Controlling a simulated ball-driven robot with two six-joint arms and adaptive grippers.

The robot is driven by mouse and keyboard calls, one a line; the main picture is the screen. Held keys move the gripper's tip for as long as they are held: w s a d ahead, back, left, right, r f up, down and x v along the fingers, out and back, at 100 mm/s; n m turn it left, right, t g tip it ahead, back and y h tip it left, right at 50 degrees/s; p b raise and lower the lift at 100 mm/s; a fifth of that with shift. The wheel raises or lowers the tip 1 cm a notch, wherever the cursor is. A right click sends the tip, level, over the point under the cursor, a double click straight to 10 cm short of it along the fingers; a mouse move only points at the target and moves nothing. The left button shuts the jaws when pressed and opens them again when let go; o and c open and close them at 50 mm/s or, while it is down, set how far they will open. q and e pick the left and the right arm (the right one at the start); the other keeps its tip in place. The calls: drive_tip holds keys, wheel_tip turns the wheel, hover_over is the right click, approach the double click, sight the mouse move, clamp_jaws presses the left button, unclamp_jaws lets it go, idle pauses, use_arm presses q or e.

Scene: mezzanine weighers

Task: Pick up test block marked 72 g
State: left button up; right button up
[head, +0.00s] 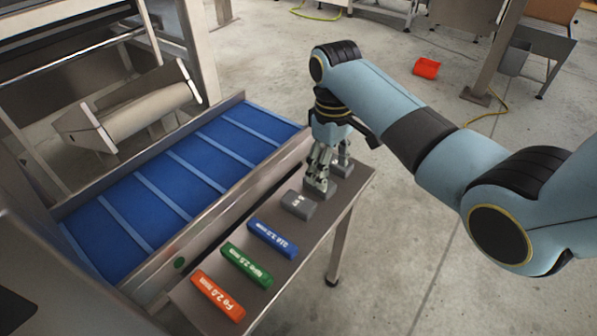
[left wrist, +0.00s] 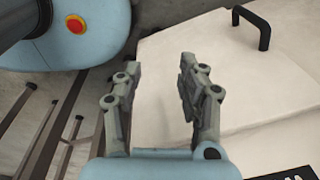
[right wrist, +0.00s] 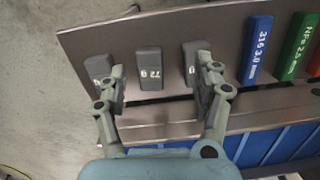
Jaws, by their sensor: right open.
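The test block marked 72 g (right wrist: 150,72) is a small grey block on a narrow metal shelf (right wrist: 100,38). In the right wrist view it lies between the two fingers of my right gripper (right wrist: 162,72), which is open; I cannot tell the finger height. One similar grey block (right wrist: 97,66) is at the left finger, and another (right wrist: 189,52) is partly covered by the right finger. In the head view my right gripper (head: 329,178) is over the shelf's far end and hides much of the blocks there. My left gripper (left wrist: 158,65) is open and empty.
Blue (head: 272,238), green (head: 247,264) and orange (head: 218,296) labelled bars lie along the shelf. A blue conveyor belt (head: 180,190) runs beside it. A pale panel with a black handle (left wrist: 262,22) is in front of my left gripper. A red bin (head: 427,68) is on the floor.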

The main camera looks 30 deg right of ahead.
drive_tip(key=w, duration=0.1)
drive_tip(key=w+r, duration=0.1)
drive_tip(key=w+t, duration=0.1)
drive_tip(key=shift+w+r+b, duration=0.2)
drive_tip(key=shift+r+b, duration=0.2)
wheel_tip(320, 180, down, 2)
drive_tip(key=shift+f, duration=0.2)
wheel_tip(320, 180, down, 2)
drive_tip(key=shift+w+d+f+b, duration=0.1)
drive_tip(key=shift+w+f+b, duration=0.05)
drive_tip(key=shift+b, duration=0.3)
drive_tip(key=shift+f, duration=0.2)
wheel_tip(320, 180, down, 5)
drive_tip(key=shift+r+b, duration=0.15)
drive_tip(key=shift+b, duration=0.55)
drive_tip(key=shift+f, duration=0.2)
drive_tip(key=shift+c, duration=0.6)
use_arm(q)
drive_tip(key=f, duration=0.1)
drive_tip(key=s+f, duration=0.2)
drive_tip(key=shift+f, duration=0.3)
use_arm(e)
drive_tip(key=shift+d, duration=0.1)
drive_tip(key=c, duration=1.1)
